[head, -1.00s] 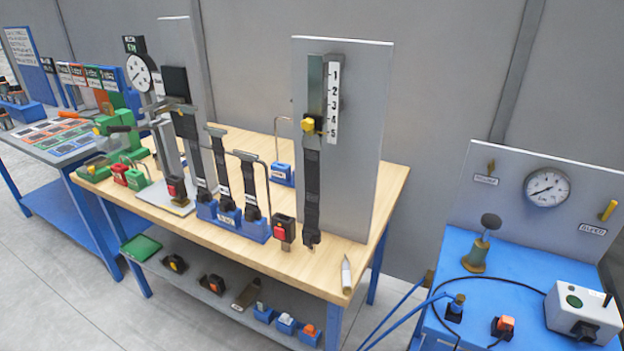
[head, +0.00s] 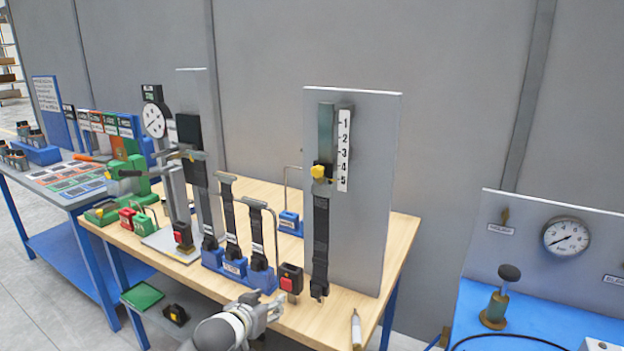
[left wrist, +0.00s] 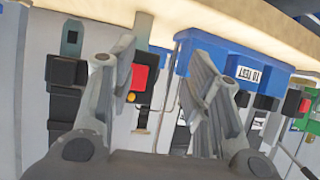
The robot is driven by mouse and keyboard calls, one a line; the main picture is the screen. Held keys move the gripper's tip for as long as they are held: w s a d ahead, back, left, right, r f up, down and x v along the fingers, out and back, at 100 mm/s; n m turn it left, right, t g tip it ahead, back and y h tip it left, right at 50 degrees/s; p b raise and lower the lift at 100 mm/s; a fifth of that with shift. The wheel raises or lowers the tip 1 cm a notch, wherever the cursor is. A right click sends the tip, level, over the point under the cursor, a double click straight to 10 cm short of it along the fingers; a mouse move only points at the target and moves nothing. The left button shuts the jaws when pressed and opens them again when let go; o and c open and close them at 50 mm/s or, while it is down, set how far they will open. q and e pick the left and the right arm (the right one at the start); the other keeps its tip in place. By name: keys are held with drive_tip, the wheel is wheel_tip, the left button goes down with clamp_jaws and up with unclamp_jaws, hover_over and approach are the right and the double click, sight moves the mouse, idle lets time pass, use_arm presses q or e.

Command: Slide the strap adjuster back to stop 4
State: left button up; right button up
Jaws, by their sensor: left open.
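The strap adjuster (head: 321,171) has a yellow knob and sits on the rail of an upright grey panel (head: 371,215), at about the level of the 5 on the white number scale (head: 344,150). A black strap (head: 321,235) hangs below it. My left gripper (head: 272,308) is at the table's front edge, well below and left of the adjuster, open and empty. In the left wrist view its two fingers (left wrist: 160,80) are spread, with a red-buttoned black buckle (left wrist: 142,78) beyond them. My right gripper is not in view.
A blue holder marked TO TEST (head: 235,268) with several strap pieces stands left of the panel. A red-buttoned buckle (head: 290,280) stands close to my left gripper. A white marker-like tool (head: 356,328) is at the front right. A blue bench (head: 550,330) stands farther right.

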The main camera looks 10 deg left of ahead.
use_arm(q)
drive_tip(key=d+r+m+t+h, duration=0.1)
drive_tip(key=d+r+t, duration=0.2)
drive_tip(key=r, duration=1.5)
drive_tip(key=m+t+h+b, duration=0.1)
drive_tip(key=m+t+h, duration=0.1)
drive_tip(key=h, duration=0.1)
approach(316, 171)
drive_tip(key=p+x, duration=0.2)
drive_tip(key=x, duration=0.4)
drive_tip(key=shift+w+r, duration=0.15)
drive_tip(key=shift+w, duration=0.2)
drive_tip(key=shift+p+x, duration=0.45)
drive_tip(key=shift+x, duration=0.5)
drive_tip(key=shift+f, duration=0.2)
clamp_jaws()
